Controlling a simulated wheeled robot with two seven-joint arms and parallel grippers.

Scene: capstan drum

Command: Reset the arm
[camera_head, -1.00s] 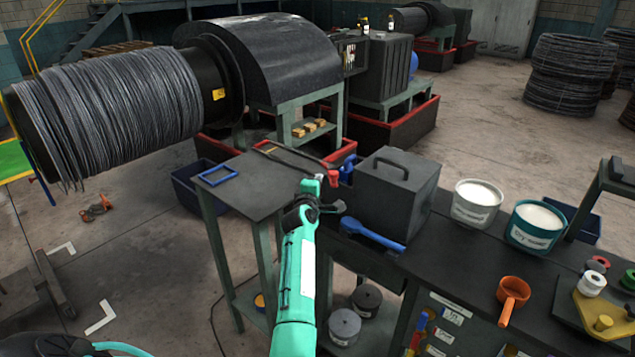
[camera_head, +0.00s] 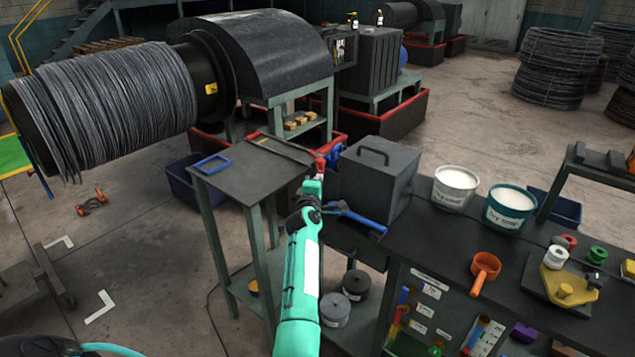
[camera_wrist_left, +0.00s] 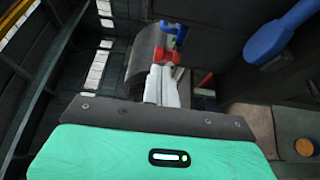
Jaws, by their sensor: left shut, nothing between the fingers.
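My left arm (camera_head: 300,270), teal, comes up from the bottom middle of the head view. Its gripper (camera_head: 313,184) is over the gap between the small grey side table and the grey box, just below a red and blue fitting (camera_head: 328,158) in the picture. I cannot tell whether it touches anything. In the left wrist view its pale fingers (camera_wrist_left: 160,86) are together, with nothing seen between them. The red and blue fitting (camera_wrist_left: 172,45) appears beyond the fingertips there. My right gripper is not in view.
The side table (camera_head: 245,178) holds a blue frame (camera_head: 211,164). A wire-wound drum (camera_head: 110,105) stands left.

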